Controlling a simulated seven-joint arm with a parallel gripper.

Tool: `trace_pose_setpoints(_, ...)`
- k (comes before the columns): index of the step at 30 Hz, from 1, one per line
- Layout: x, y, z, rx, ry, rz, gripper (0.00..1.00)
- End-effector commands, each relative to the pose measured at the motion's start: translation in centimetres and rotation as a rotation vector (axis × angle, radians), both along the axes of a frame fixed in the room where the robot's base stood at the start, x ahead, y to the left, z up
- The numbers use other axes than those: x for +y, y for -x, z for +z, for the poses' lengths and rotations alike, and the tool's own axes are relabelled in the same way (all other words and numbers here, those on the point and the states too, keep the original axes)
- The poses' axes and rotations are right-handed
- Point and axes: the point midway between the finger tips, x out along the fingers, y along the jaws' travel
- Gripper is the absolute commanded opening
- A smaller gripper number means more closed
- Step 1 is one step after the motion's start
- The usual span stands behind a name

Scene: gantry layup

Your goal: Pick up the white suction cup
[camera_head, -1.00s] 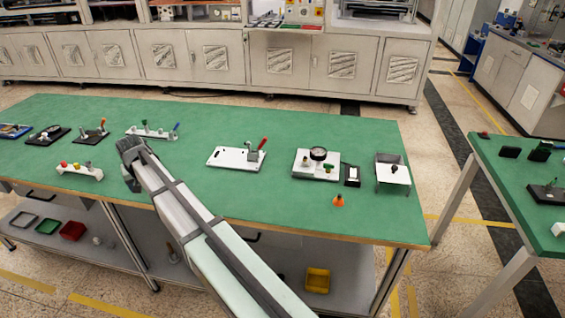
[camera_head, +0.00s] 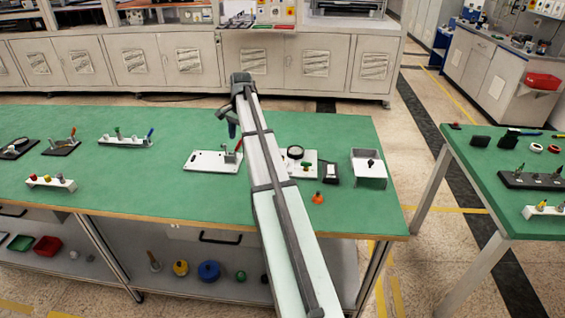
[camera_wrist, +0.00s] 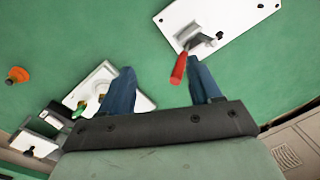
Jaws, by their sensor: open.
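I cannot pick out a white suction cup for certain in either view. Small pale objects (camera_head: 74,254) stand on the lower shelf, too small to identify. My gripper (camera_head: 228,122) is above the green table, near the white plate (camera_head: 203,161) with the red-handled clamp. In the wrist view my gripper (camera_wrist: 163,82) is open, with two blue fingers apart and nothing held between them. The clamp's red handle (camera_wrist: 178,68) shows between the fingers, closer to the right one. An orange cup-like piece (camera_head: 318,198) stands near the table's front edge; it also shows in the wrist view (camera_wrist: 17,75).
A white base with a round gauge (camera_head: 295,152) is partly hidden by my arm. A white box-like stand (camera_head: 369,178) is to its right. Racks with small parts (camera_head: 125,140) are on the left. A second green table (camera_head: 480,160) stands at right, across a gap.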

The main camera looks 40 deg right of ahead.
Motion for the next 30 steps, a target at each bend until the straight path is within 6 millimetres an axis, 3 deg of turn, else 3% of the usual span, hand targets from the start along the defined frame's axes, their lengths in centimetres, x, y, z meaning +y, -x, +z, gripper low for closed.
trace_pose_setpoints(1,-2.1,1.0,0.5,0.012,-0.012,-0.053,0.63)
trace_pose_setpoints(6,-7.8,4.5,2.1,0.055,-0.055,-0.22,0.63)
trace_pose_setpoints(12,-12.3,8.0,3.5,0.094,-0.093,-0.368,0.63)
trace_pose_setpoints(20,-13.7,9.4,3.2,0.112,-0.11,-0.425,0.63)
trace_pose_setpoints(30,-12.9,9.4,-2.3,0.112,-0.109,-0.424,0.63)
